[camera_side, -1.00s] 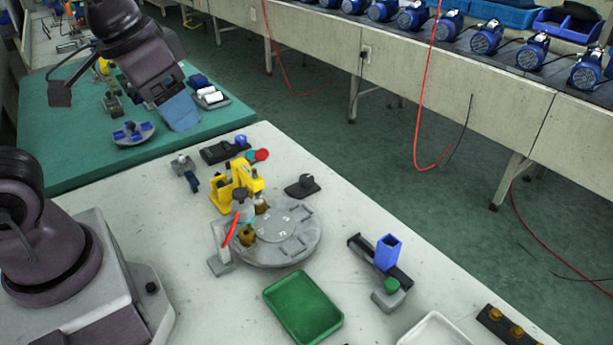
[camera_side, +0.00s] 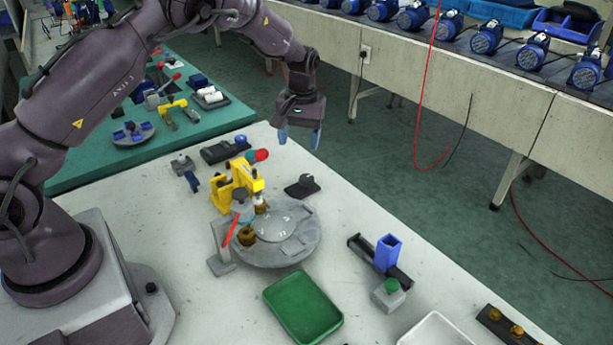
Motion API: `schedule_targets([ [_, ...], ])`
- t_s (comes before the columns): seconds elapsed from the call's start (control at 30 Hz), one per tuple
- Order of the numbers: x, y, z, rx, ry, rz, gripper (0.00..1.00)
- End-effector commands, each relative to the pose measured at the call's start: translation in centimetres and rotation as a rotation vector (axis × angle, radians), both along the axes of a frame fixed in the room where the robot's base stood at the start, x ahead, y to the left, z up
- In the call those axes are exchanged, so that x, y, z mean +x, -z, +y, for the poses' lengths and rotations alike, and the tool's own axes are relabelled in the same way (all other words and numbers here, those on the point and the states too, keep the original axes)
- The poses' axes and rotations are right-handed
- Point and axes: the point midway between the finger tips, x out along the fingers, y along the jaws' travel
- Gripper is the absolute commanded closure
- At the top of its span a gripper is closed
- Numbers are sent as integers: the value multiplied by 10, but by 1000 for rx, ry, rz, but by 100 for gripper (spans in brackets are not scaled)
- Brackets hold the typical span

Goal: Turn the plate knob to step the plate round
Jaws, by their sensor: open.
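The round grey plate (camera_side: 290,250) lies flat on the white table, with marks on its top and brown pieces (camera_side: 246,236) at its left side. A black knob (camera_side: 307,181) on a dark base stands just behind the plate's far right edge; I take it as the plate knob. My gripper (camera_side: 299,141) hangs in the air above and behind the knob in the picture, its two blue fingers pointing down. It is open, with nothing between the fingers, and does not touch the knob.
A green tray (camera_side: 303,308) lies in front. A blue square holder (camera_side: 388,252) and a green button (camera_side: 391,285) are to the right. Small dark fixtures (camera_side: 221,152) are at the back.

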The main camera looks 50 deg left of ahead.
Motion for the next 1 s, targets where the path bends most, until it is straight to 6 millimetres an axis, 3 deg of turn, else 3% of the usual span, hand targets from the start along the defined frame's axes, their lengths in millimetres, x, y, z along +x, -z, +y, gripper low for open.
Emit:
schedule_targets([
  [0.1,20,-16,-3,-10,-51,-60,38],
  [0.27,17,-2,-3,-14,-78,-49,38],
  [0.7,17,84,-3,-13,-75,-50,38],
  [1.0,17,113,-3,-13,-74,-53,38],
])
